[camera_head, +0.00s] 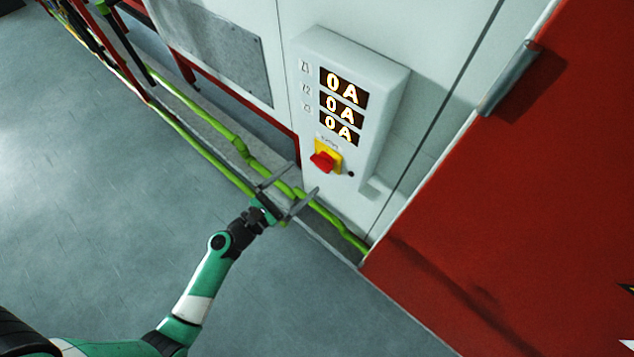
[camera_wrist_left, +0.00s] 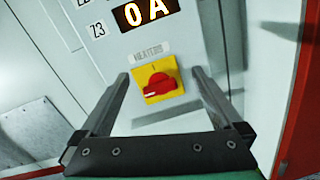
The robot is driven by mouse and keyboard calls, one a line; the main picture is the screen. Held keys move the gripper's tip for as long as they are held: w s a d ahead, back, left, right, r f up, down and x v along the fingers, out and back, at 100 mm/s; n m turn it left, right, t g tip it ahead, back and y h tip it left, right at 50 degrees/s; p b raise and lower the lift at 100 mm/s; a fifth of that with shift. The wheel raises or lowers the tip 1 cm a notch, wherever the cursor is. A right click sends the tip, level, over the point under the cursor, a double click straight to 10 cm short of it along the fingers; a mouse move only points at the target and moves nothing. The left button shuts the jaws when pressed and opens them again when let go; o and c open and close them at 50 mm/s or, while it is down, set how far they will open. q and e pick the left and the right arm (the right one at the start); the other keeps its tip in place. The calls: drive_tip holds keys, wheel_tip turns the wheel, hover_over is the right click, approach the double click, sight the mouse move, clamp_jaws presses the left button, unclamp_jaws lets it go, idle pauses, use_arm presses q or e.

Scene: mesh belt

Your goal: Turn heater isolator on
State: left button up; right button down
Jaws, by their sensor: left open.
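The heater isolator is a red rotary knob (camera_head: 322,161) on a yellow plate (camera_head: 335,153), low on a white control box. In the left wrist view the red knob (camera_wrist_left: 160,84) sits between my fingers' lines, with its pale-marked end pointing left and slightly down. A label above it reads roughly "HEATERS". My left gripper (camera_head: 304,181) is open and empty, its two fingers spread below and in front of the knob, apart from it. The fingers also show in the left wrist view (camera_wrist_left: 158,75), one on each side of the knob. My right gripper is not in view.
The white control box (camera_head: 381,75) carries several displays reading 0 A. A red panel (camera_head: 520,200) with a metal handle (camera_head: 509,78) stands to the right. Green cables (camera_head: 205,150) run along the floor channel beneath. The grey floor (camera_head: 110,210) at left is clear.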

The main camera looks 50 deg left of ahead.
sight(318, 165)
use_arm(q)
wheel_tip(318, 165, down, 6)
drive_tip(key=s+a+n+y, duration=0.1)
drive_tip(key=s+n, duration=0.2)
drive_tip(key=n, duration=0.1)
drive_tip(key=shift+g, duration=0.4)
drive_tip(key=w, duration=0.4)
drive_tip(key=w+b, duration=0.1)
drive_tip(key=w, duration=0.3)
drive_tip(key=w+a, duration=0.1)
drive_tip(key=w, duration=0.3)
drive_tip(key=shift+a+r+b, duration=0.1)
drive_tip(key=shift+r+b, duration=0.25)
drive_tip(key=shift+b, duration=0.05)
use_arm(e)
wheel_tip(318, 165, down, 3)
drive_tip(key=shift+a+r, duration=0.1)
use_arm(q)
drive_tip(key=c, duration=1.1)
drive_tip(key=shift+o, duration=0.2)
drive_tip(key=shift+m, duration=0.3)
